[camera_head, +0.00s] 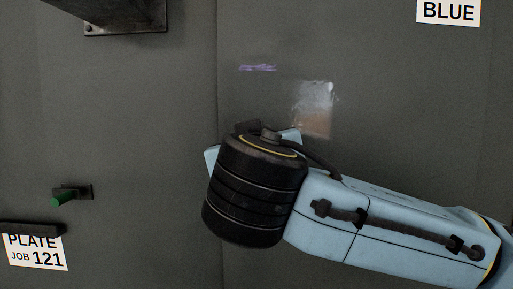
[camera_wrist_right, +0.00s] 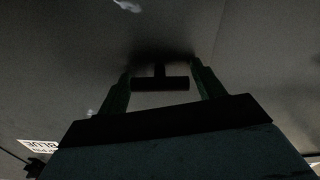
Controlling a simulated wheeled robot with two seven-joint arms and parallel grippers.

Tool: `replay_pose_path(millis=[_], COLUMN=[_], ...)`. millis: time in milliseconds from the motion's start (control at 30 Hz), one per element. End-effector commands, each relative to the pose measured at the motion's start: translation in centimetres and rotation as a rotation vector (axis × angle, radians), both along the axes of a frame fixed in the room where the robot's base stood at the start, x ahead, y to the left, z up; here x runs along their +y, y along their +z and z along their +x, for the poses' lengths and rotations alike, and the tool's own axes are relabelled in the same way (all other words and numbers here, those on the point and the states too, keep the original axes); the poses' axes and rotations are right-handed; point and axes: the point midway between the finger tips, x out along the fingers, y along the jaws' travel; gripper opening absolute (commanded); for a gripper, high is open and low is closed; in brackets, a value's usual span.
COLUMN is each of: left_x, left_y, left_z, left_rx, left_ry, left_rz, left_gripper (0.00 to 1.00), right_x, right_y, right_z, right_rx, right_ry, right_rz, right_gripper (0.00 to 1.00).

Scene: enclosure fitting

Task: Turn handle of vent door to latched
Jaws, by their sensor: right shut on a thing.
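A dark T-shaped handle (camera_wrist_right: 160,84) stands out from the grey panel in the right wrist view. My right gripper (camera_wrist_right: 162,86) has its two green fingers at the two ends of the handle's crossbar and is shut on it. The crossbar lies about level in that view. In the head view my right arm comes in from the right, and its black wrist hides the gripper and the handle. The grey panel (camera_head: 370,70) behind the arm is flat, with a vertical seam left of the wrist; I cannot tell which part is the vent door. My left gripper is not in view.
A green peg on a dark mount (camera_head: 65,198) sticks out at left. Below it are a dark bar (camera_head: 30,229) and a PLATE JOB 121 label (camera_head: 38,252). A dark bracket (camera_head: 125,15) juts out at top left. A BLUE label (camera_head: 449,12) is at top right.

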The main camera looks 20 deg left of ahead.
Motion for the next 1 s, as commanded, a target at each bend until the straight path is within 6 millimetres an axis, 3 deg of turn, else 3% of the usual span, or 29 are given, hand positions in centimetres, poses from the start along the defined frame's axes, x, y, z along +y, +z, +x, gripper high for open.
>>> replay_pose_path(millis=[400,1000], left_x=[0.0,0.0], left_y=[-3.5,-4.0], left_z=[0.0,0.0], left_rx=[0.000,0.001], left_ry=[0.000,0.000], left_rz=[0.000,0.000], left_gripper=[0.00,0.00], right_x=[0.0,0.0], right_y=[-0.3,0.0], right_z=[0.0,0.0], right_rx=[-0.074,-0.233], right_ry=[-0.001,-0.001], right_rz=[-0.255,-0.808], right_gripper=[0.45,0.45])
